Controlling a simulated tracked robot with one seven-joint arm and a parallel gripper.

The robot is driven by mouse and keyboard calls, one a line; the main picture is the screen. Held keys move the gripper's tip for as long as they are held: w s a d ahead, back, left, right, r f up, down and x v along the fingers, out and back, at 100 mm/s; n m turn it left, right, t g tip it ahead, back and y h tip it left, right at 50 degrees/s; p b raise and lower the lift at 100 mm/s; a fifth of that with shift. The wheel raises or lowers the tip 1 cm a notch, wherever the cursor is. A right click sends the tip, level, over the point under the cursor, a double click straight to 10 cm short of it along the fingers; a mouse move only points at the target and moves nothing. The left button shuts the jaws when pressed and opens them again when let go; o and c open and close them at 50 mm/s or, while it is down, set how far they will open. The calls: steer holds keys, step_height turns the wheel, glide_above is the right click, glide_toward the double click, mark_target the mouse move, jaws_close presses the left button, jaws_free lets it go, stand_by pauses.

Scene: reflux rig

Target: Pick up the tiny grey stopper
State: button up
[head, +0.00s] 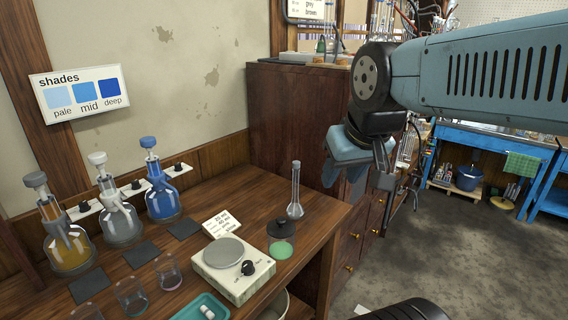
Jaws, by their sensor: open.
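A tiny pale grey piece (208,312), which looks like a stopper, lies in the teal tray (190,313) at the bottom edge of the head view. The tray is partly cut off by the frame. My gripper (352,182) hangs in the air to the right of the bench, in front of the dark wooden cabinet, well above and apart from the tray. Its jaws are open and I see nothing held between them.

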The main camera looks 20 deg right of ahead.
steer(key=shift+o, duration=1.1)
steer(key=shift+w+r, duration=0.1)
steer(key=shift+w, duration=0.05)
steer(key=m+g+h, duration=0.2)
steer(key=m+h, duration=0.1)
steer(key=m, duration=0.6)
glide_above(296, 162)
steer(key=s+a, duration=0.3)
steer(key=s, duration=0.2)
steer(key=x, duration=0.8)
steer(key=shift+w, duration=0.25)
steer(key=shift+w+x, duration=0.2)
steer(key=shift+x, duration=2.5)
steer(key=shift+a, duration=0.1)
steer(key=shift+c, duration=0.4)
steer(key=shift+r, duration=0.1)
jaws_close()
